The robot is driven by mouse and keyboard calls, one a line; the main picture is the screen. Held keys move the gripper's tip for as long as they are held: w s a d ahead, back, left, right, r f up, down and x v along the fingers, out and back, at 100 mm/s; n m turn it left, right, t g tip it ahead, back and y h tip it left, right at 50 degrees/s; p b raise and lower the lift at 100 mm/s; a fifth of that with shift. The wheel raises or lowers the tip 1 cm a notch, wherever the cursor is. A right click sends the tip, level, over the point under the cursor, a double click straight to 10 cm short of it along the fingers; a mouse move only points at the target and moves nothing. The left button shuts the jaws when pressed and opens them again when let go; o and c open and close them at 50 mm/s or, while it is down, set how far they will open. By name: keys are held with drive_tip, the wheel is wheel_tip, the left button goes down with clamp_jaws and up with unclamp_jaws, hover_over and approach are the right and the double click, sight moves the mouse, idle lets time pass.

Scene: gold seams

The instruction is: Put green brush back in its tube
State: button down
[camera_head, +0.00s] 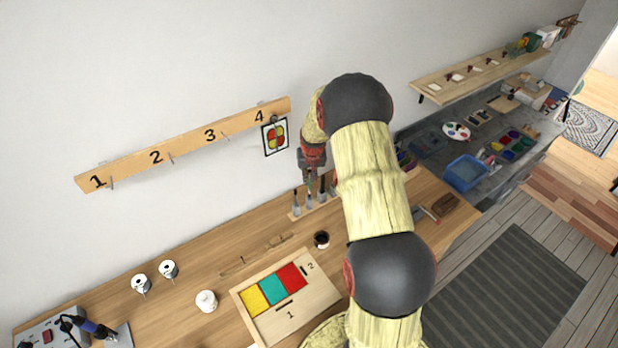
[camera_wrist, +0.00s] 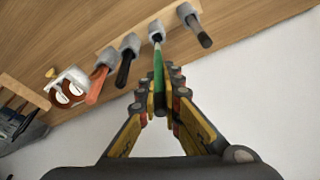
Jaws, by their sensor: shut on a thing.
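My gripper (camera_wrist: 162,100) is shut on the green brush (camera_wrist: 158,65), with the fingers on either side of its handle. The brush's pale lower end meets the mouth of a grey tube (camera_wrist: 155,27) in the wooden rack (camera_wrist: 112,28); I cannot tell how far inside it is. Neighbouring tubes hold an orange-handled brush (camera_wrist: 97,84), a black-handled brush (camera_wrist: 123,73) and a dark grey one (camera_wrist: 202,36). In the head view, my gripper (camera_head: 313,170) is above the rack (camera_head: 294,217), at the back of the bench, with my arm hiding its right side.
A wall rail (camera_head: 185,143) with numbered pegs is left of my gripper, a coloured panel (camera_head: 275,136) hanging at peg 4. A dark cup (camera_head: 321,239) and a wooden board with coloured tiles (camera_head: 318,292) are on the bench in front. In the wrist view, a white holder (camera_wrist: 68,90) is beside the rack.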

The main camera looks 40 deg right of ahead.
sight(309, 188)
drive_tip(key=shift+f+b, duration=2.65)
drive_tip(key=shift+f, duration=0.85)
idle(2.2)
drive_tip(key=c, duration=1.9)
unclamp_jaws()
drive_tip(key=shift+o, duration=1.4)
drive_tip(key=shift+o, duration=1)
drive_tip(key=shift+r, duration=0.1)
wheel_tip(309, 188, up, 7)
drive_tip(key=p, duration=0.3)
